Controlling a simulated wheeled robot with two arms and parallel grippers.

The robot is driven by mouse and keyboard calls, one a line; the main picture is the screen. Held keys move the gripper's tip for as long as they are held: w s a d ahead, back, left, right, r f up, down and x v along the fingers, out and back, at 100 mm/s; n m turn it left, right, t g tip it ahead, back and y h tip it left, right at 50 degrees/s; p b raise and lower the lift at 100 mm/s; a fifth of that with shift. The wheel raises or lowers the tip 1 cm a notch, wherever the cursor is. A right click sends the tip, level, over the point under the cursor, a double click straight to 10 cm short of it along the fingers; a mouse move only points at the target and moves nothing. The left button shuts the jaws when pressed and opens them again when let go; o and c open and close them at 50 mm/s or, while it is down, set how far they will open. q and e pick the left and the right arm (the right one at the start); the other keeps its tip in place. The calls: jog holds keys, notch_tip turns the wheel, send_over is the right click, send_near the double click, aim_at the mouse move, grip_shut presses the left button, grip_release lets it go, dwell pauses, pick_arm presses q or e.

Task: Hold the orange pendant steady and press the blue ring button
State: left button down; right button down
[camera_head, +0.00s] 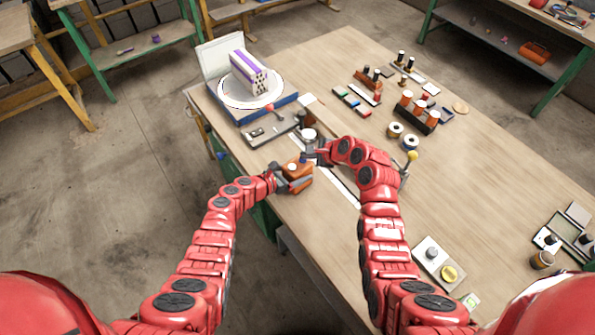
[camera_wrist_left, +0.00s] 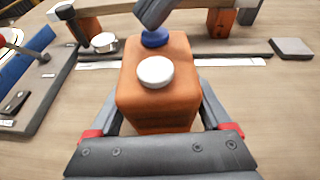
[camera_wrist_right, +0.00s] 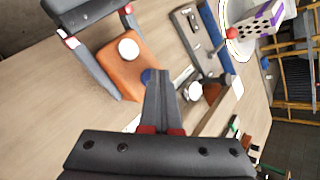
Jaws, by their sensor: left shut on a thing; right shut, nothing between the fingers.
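The orange pendant (camera_head: 299,181) is a box with a white round button (camera_wrist_left: 155,72) and a blue ring button (camera_wrist_left: 155,38) on its top. My left gripper (camera_head: 284,181) is shut on the pendant, one finger on each side; its fingers also show in the left wrist view (camera_wrist_left: 158,118). My right gripper (camera_head: 312,160) is shut and empty. In the left wrist view its fingertips (camera_wrist_left: 152,14) are right at the blue button, partly over it. In the right wrist view the fingertips (camera_wrist_right: 158,78) cover most of the blue button (camera_wrist_right: 146,76); whether they touch it is unclear.
A turntable (camera_head: 284,92) bearing a white hollow brick with purple stripes (camera_head: 247,70) stands at the back left. A grey panel with a red-knobbed lever (camera_head: 263,132) lies nearby. Racks of small jars (camera_head: 417,112) stand to the right.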

jog(key=shift+r, duration=0.3)
notch_tip(320, 180, up, 6)
dwell(0.7)
pick_arm(q)
grip_release()
jog(key=shift+a, duration=0.1)
